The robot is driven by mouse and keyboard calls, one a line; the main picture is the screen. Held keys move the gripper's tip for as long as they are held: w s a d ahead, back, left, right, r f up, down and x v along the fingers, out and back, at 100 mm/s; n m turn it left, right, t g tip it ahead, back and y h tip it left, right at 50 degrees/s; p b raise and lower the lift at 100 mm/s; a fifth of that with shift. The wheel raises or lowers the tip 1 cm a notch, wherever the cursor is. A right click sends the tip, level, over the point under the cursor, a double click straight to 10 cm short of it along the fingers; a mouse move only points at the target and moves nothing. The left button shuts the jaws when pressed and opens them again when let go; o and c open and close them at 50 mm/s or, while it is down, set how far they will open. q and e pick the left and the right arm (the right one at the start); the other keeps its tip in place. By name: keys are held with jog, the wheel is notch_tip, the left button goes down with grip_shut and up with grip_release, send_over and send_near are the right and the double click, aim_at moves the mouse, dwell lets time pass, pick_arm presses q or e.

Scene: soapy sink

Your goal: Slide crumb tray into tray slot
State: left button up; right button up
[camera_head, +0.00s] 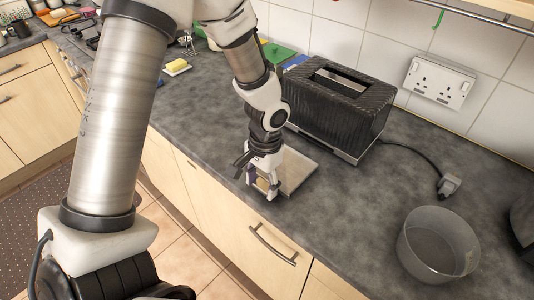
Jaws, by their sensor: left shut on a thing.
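A black toaster (338,108) stands on the grey counter near the tiled wall. A thin flat crumb tray (297,168) lies low at the toaster's front left, at or just above the counter. My left gripper (262,184) is shut on the tray's near left edge. The tray's far side is close to the toaster's base; I cannot tell whether any of it is inside the tray slot. The slot itself is not clearly visible. My right gripper is not in view.
A clear bowl (438,245) stands at the right. A plug (449,185) on the toaster's cord lies on the counter below a wall socket (440,84). A yellow sponge (177,66) lies at the back left.

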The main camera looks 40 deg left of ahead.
aim_at(277, 170)
pick_arm(q)
jog(key=shift+s+r, duration=0.2)
jog(key=shift+s, duration=0.15)
jog(key=shift+w+p, duration=0.3)
jog(key=shift+p, duration=0.05)
jog(key=w+p, duration=0.2)
jog(key=shift+w+d+p, duration=0.1)
jog(key=shift+w+p, duration=0.25)
jog(key=shift+w, duration=0.05)
jog(key=shift+w+d+p, duration=0.1)
jog(key=shift+w+p, duration=0.35)
jog(key=shift+w, duration=0.3)
jog(key=shift+w+f, duration=0.2)
jog(key=shift+w, duration=0.55)
jog(key=shift+s, duration=0.1)
jog(key=shift+p, duration=0.5)
